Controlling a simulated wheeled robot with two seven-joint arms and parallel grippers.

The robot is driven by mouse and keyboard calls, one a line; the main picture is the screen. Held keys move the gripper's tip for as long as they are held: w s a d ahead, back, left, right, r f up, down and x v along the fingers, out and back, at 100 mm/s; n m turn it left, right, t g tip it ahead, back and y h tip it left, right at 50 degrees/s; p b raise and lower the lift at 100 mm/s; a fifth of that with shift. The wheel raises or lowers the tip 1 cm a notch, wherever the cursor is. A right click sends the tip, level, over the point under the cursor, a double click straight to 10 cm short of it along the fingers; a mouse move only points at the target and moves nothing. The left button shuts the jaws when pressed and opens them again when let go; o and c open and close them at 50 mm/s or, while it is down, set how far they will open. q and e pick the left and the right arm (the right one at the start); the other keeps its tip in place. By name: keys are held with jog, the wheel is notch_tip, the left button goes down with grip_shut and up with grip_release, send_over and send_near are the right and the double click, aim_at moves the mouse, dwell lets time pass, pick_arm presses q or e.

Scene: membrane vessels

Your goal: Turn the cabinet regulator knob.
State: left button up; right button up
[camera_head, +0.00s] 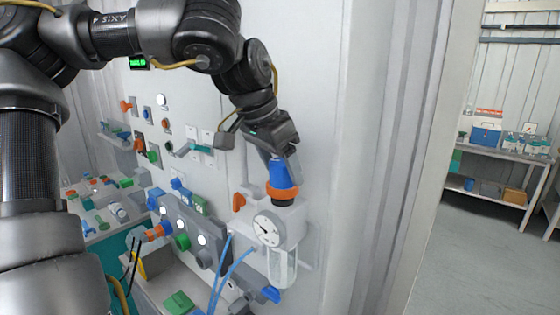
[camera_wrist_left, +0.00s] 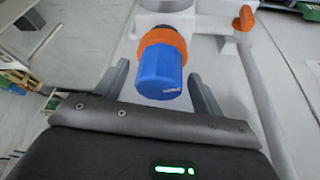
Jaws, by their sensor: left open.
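The regulator knob (camera_head: 280,174) is blue with an orange collar (camera_head: 283,193) below it. It sits on top of a white regulator body with a round dial gauge (camera_head: 267,229) on the cabinet wall. My left gripper (camera_head: 284,155) is at the top of the knob. In the left wrist view the blue knob (camera_wrist_left: 158,73) lies between the two fingers of my open left gripper (camera_wrist_left: 158,80), with a gap visible on each side. Its orange collar (camera_wrist_left: 162,40) is beyond it. My right gripper is not in view.
An orange lever (camera_head: 239,202) stands just left of the regulator, and shows in the left wrist view (camera_wrist_left: 244,18). Blue hoses (camera_head: 222,270) run below the gauge. A grey panel with lit buttons (camera_head: 182,230) is to the left. A bench (camera_head: 500,150) stands far right.

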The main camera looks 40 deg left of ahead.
pick_arm(q)
jog(key=c, duration=1)
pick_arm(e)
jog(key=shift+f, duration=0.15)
pick_arm(q)
jog(key=shift+f+m+h+b, duration=0.1)
jog(key=shift+m+h+b, duration=0.2)
jog(key=shift+m+b, duration=0.45)
jog(key=shift+w+m, duration=0.1)
jog(key=shift+m, duration=0.65)
jog(key=shift+a+m+g+h+b, duration=0.1)
jog(key=shift+m+g+h+b, duration=0.4)
jog(key=shift+m, duration=0.6)
jog(key=shift+m+h+p, duration=0.35)
jog(key=shift+m+h, duration=0.05)
jog(key=shift+m, duration=0.7)
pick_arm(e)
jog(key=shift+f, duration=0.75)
pick_arm(q)
jog(key=shift+g, duration=0.3)
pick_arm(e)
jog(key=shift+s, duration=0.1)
